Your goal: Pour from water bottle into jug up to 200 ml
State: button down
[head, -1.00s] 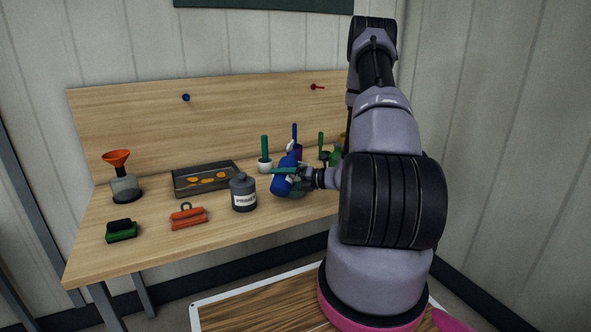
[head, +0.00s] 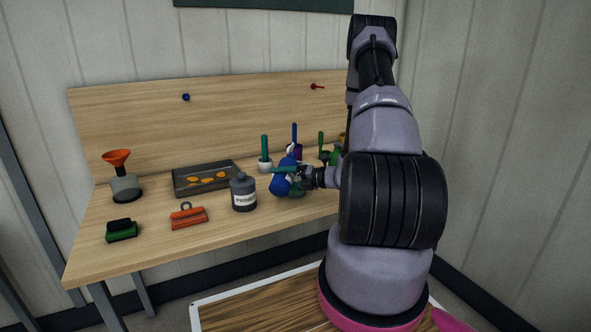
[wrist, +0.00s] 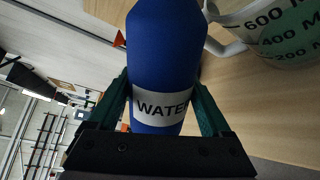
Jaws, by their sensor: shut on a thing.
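My gripper (wrist: 160,108) is shut on the blue water bottle (wrist: 163,60), with a green finger on each side of its "WATER" label. In the head view the jug (head: 297,191) is mostly hidden behind the bottle and gripper. The bottle's mouth and any water level are not clear.
A grey primer can (head: 243,192) stands left of the bottle. Further left are a metal tray (head: 180,188), a red-orange clip-like item (head: 188,216), a green-black block (head: 121,231) and a flask with an orange funnel (head: 125,188). Several pots with tools stand behind.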

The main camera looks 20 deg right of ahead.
jog(key=shift+s+a+m, duration=0.1)
jog(key=shift+m, duration=0.3)
dwell(0.5)
jog(key=shift+w+d+r+m+g+p, duration=0.15)
jog(key=shift+r+m, duration=0.1)
jog(key=shift+r, duration=0.3)
jog(key=shift+w+d+r+m+g+p, duration=0.1)
jog(key=shift+r+m+p, duration=0.15)
jog(key=shift+r, duration=0.25)
jog(key=shift+w+d+r+m+g+p, duration=0.15)
jog(key=shift+r+m, duration=0.15)
jog(key=shift+r, duration=0.25)
dwell(0.5)
jog(key=shift+m+y, duration=0.3)
dwell(1.5)
